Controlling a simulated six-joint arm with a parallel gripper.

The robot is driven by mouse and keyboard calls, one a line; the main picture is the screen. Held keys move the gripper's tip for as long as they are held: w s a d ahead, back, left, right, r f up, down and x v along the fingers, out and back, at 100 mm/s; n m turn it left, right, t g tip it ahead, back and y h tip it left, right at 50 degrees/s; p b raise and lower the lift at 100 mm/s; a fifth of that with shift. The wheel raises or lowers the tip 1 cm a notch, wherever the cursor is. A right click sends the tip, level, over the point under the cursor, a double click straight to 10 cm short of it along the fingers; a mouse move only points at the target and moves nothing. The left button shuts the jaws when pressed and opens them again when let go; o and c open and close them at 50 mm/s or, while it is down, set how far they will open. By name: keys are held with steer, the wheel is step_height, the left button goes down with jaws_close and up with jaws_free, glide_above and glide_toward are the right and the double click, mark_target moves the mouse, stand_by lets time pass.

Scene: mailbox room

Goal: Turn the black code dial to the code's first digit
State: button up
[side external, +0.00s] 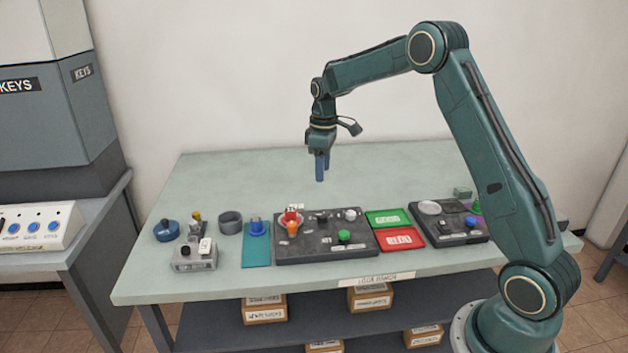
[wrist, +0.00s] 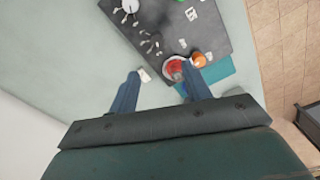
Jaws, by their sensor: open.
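My gripper (side external: 321,178) is open and empty, pointing down above the back of the dark panel (side external: 285,248). Its two fingers also show in the wrist view (wrist: 160,72), apart with nothing between them. A small black part (side external: 321,217), which looks like the code dial, sits on the back half of the panel, left of a white round knob (side external: 351,214). In the wrist view a dark part with white marks around it (wrist: 150,46) lies ahead of the fingertips, apart from them. Its digits and setting are too small to read.
A red knob (side external: 291,214) and an orange knob (side external: 304,227) stand on the panel's left side, and a green knob (side external: 344,236) near its front. Green (side external: 385,218) and red (side external: 402,238) trays lie to the right. A second dark panel (side external: 455,238) stands beyond. The table's back is clear.

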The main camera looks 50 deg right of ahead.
mark_target(322, 215)
steer(key=shift+w+d+f, duration=0.2)
steer(key=shift+d+f, duration=0.15)
steer(key=shift+f, duration=0.25)
step_height(322, 215, down, 14)
steer(key=shift+r, duration=0.1)
stand_by(0.5)
steer(key=c, duration=1)
